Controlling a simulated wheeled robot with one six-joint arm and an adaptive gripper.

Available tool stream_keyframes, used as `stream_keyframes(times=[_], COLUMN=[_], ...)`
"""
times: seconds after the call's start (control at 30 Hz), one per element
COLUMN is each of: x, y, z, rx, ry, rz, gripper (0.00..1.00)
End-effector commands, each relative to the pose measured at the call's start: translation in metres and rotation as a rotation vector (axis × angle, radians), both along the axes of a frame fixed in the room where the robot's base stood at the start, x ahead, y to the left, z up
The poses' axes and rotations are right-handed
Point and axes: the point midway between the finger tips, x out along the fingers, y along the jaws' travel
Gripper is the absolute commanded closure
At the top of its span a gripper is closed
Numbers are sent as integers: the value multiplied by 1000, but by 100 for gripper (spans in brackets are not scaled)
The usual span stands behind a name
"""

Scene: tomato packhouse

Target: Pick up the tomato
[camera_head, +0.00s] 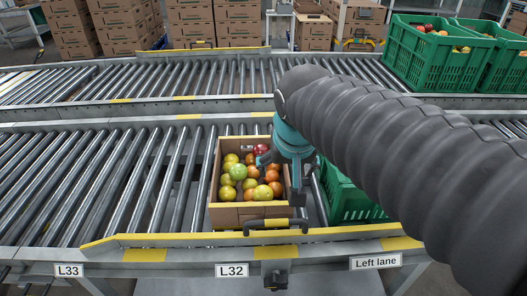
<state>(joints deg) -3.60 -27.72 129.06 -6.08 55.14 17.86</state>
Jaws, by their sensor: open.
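Several tomatoes, green, yellow, orange and red, lie in an open cardboard box (213,187) on the near roller conveyor, above the L32 label. A green tomato (238,172) is near the middle of the box. A red tomato (261,150) is at the back right, close to one finger. Which tomato is meant, I cannot tell. My teal gripper (280,176) is open at the right side of the box, over its right edge. It holds nothing that I can see. The gripper and wrist hide part of the box's right side.
A green crate (345,200) stands right of the box, partly hidden by my arm. Green crates (428,62) with produce stand on the far conveyor. A yellow-marked rail (150,240) runs along the near edge. The rollers (75,180) left of the box are clear.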

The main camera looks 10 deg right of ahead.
Motion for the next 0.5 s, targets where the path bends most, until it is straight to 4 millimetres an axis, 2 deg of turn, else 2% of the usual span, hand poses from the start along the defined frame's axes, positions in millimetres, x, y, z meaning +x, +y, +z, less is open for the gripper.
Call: stream_keyframes(times=[0.03,0.3,0.5], x=[20,116,167], y=[1,13,27], z=[1,4,-4], rx=[1,0,-6], ry=[14,45,43], rz=[-38,-266,-392], gripper=[18,18,18])
